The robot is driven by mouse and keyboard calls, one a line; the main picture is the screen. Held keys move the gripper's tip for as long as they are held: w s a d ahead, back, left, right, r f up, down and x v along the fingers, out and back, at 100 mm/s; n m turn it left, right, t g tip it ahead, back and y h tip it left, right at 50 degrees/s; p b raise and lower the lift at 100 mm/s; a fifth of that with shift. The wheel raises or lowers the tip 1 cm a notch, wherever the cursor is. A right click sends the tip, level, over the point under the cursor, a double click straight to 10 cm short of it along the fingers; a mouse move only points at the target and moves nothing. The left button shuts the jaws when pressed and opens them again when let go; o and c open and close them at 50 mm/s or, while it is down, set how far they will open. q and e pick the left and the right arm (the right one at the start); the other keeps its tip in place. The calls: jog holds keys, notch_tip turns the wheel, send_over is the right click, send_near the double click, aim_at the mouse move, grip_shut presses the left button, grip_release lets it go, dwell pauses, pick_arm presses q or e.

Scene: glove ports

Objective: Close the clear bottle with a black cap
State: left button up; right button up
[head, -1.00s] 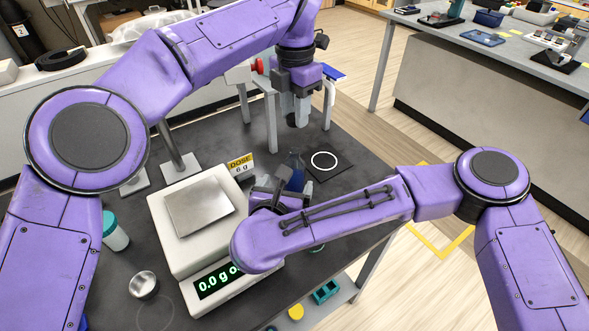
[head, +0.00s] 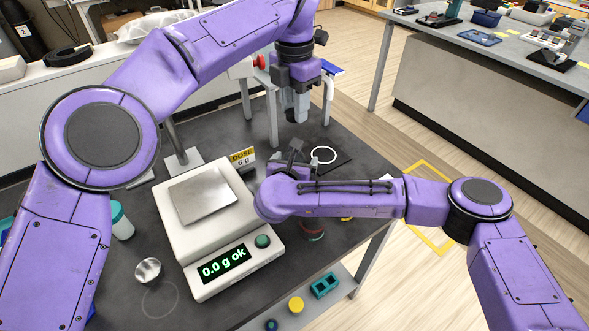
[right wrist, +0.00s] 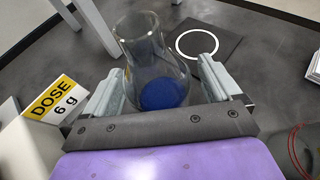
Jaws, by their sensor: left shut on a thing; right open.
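The clear bottle (right wrist: 152,60) is a flask with a narrow neck and deep blue at its bottom. It stands upright on the dark table, between the open fingers of my right gripper (right wrist: 158,88), with a gap at the right finger. In the head view my right gripper (head: 292,153) is partly hidden by its own forearm, and the flask cannot be made out there. My left gripper (head: 297,112) hangs pointing down above the far part of the table. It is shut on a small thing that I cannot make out. I cannot identify a black cap.
A white balance (head: 185,247) reads 0.0 g ok. A yellow DOSE 6 g sign (head: 242,158) stands behind it. A black mat with a white ring (head: 336,164) lies beyond the flask. A teal-lidded jar (head: 122,222) and a metal cup (head: 147,270) stand at left.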

pick_arm(q)
jog(key=shift+w+f, duration=0.1)
jog(key=shift+w, duration=0.1)
pick_arm(e)
jog(key=shift+w+d+f, duration=0.1)
jog(key=shift+w+f, duration=0.15)
jog(key=shift+w, duration=0.3)
pick_arm(q)
jog(key=shift+s, duration=0.15)
pick_arm(e)
jog(key=shift+s, duration=0.1)
jog(key=shift+r, duration=0.1)
jog(key=shift+c, duration=0.7)
jog(key=c, duration=1.4)
pick_arm(q)
jog(key=shift+d+f, duration=0.1)
jog(key=shift+f, duration=2.35)
jog(key=shift+f, duration=0.9)
jog(key=shift+f, duration=0.55)
